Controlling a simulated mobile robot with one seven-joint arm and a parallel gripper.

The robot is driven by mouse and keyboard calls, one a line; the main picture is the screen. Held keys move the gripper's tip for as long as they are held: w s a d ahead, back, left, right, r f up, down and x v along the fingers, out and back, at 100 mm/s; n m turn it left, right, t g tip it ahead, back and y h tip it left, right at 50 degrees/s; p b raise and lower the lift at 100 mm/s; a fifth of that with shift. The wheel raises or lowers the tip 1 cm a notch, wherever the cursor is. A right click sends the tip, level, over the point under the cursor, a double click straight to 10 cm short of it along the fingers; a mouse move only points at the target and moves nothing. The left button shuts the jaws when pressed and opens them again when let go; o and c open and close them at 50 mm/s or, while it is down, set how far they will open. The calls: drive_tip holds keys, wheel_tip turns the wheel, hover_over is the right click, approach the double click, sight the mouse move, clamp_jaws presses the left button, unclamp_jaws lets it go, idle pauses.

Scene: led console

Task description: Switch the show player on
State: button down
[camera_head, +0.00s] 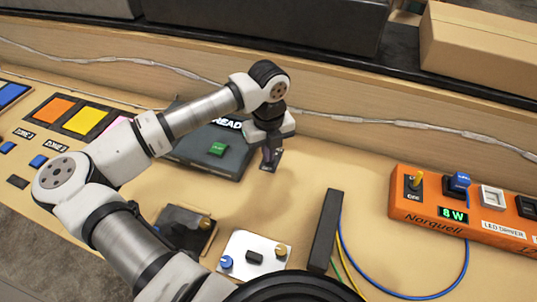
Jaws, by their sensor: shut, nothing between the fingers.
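A dark box (236,163) with a green button (217,149) on its sloped face stands in the middle of the bench. White lettering starting "READ" shows at its top edge, partly hidden by my arm; this looks like the show player, though no name can be read. My gripper (271,158) points down just right of the box, with its fingers shut and empty. It is apart from the green button and appears to hover over the wooden bench. My forearm crosses above the box and hides its upper left part.
A white panel (240,243) with knobs, a black bar (326,230) and looped cables lie in front. Coloured tiles (85,121) are left. Bare bench lies right of my gripper.

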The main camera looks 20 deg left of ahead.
wheel_tip(320, 180, up, 7)
drive_tip(key=p, duration=0.2)
drive_tip(key=shift+s, duration=0.4)
idle(0.7)
